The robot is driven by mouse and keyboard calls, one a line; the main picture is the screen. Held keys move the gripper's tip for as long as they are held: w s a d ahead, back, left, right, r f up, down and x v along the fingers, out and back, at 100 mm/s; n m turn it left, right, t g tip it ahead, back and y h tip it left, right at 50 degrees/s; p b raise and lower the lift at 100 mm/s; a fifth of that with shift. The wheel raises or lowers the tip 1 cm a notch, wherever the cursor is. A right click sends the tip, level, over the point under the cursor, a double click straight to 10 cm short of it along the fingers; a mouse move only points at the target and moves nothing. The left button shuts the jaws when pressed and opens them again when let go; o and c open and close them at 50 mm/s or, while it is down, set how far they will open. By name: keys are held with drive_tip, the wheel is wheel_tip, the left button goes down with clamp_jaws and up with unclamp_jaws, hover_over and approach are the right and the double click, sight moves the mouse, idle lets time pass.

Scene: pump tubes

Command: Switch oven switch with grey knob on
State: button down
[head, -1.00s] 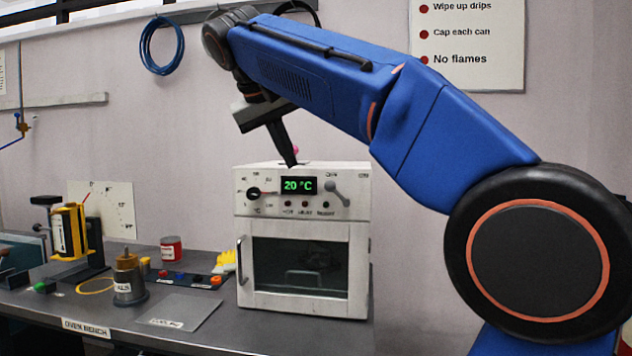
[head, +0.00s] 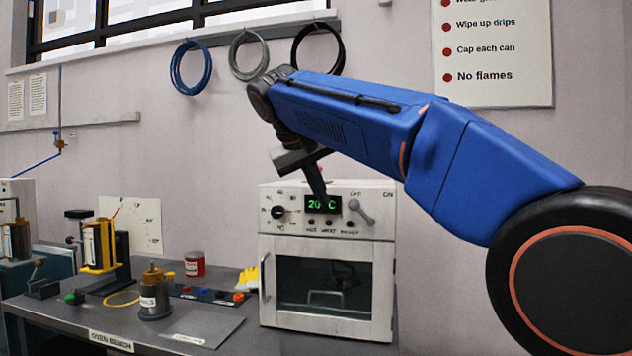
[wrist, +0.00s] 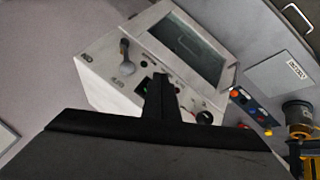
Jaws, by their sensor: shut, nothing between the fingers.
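The white oven (head: 380,270) stands on the bench. Its switch with the grey knob (head: 354,204) is on the right of the front panel, slanting from upper left to lower right. Its rounder end lies under a small blurred label, and "ON" is printed farther right. The switch also shows in the wrist view (wrist: 126,68). My gripper (head: 322,195) is shut and empty, pointing down in front of the green display (head: 330,205), left of the switch. In the wrist view, its fingers (wrist: 159,85) hide part of the panel; a gap shows between them and the switch.
A black dial (head: 278,212) is left of the display, and small buttons (head: 329,222) sit below it. A grey plate (head: 205,328), a canister (head: 155,298) and a red can (head: 195,264) are on the bench to the left. Wall space right of the oven is clear.

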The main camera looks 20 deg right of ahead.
sight(361, 211)
drive_tip(key=shift+w+d+f, duration=0.2)
drive_tip(key=shift+d+f, duration=0.1)
drive_tip(key=shift+d, duration=0.65)
drive_tip(key=shift+w+d+f, duration=0.15)
drive_tip(key=shift+d+f, duration=0.15)
drive_tip(key=shift+d, duration=0.6)
drive_tip(key=shift+w+d+f, duration=0.2)
drive_tip(key=shift+d+f, duration=0.1)
drive_tip(key=shift+d, duration=0.65)
drive_tip(key=shift+s+d+r+t, duration=0.1)
drive_tip(key=shift+d+r+t, duration=0.1)
drive_tip(key=shift+r+t, duration=0.1)
